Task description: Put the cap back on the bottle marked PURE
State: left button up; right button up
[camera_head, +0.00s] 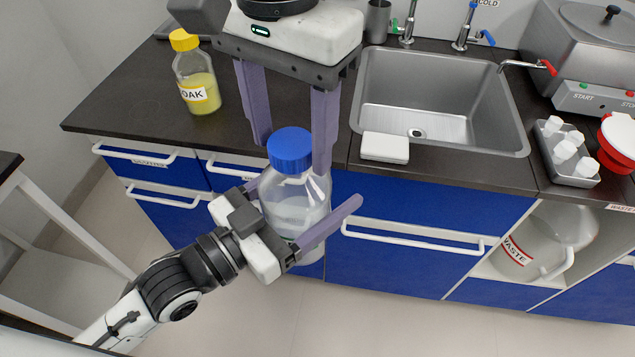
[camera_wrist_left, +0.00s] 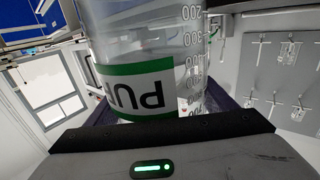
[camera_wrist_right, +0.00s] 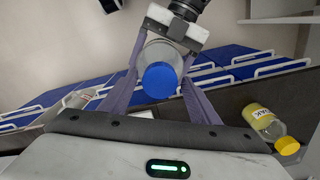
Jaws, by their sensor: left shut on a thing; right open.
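The clear PURE bottle (camera_head: 293,205) is upright in the air in front of the counter. Its green-edged label with "PU" showing is in the left wrist view (camera_wrist_left: 150,90), upside down there. My left gripper (camera_head: 305,197) is shut around the bottle's body. The blue cap (camera_head: 290,149) sits at the bottle's top; it also shows in the right wrist view (camera_wrist_right: 160,79). I cannot tell how tightly it is seated. My right gripper (camera_head: 292,156) points down from above, open, with its fingers on either side of the cap and apparently clear of it.
A yellow-capped OAK bottle (camera_head: 197,78) stands on the counter (camera_head: 125,95) at left. A white block (camera_head: 385,148) lies before the sink (camera_head: 440,95). A tray (camera_head: 565,165) with white-capped vials is at right. A WASTE jug (camera_head: 540,243) is below the counter.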

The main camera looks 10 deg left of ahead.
jog(key=shift+c, duration=0.4)
jog(key=c, duration=1)
jog(key=m, duration=0.5)
jog(key=shift+m, duration=0.3)
jog(key=m, duration=1.5)
jog(key=shift+m, duration=0.3)
jog(key=m, duration=0.3)
jog(key=o, duration=1.2)
jog(key=shift+c, duration=0.2)
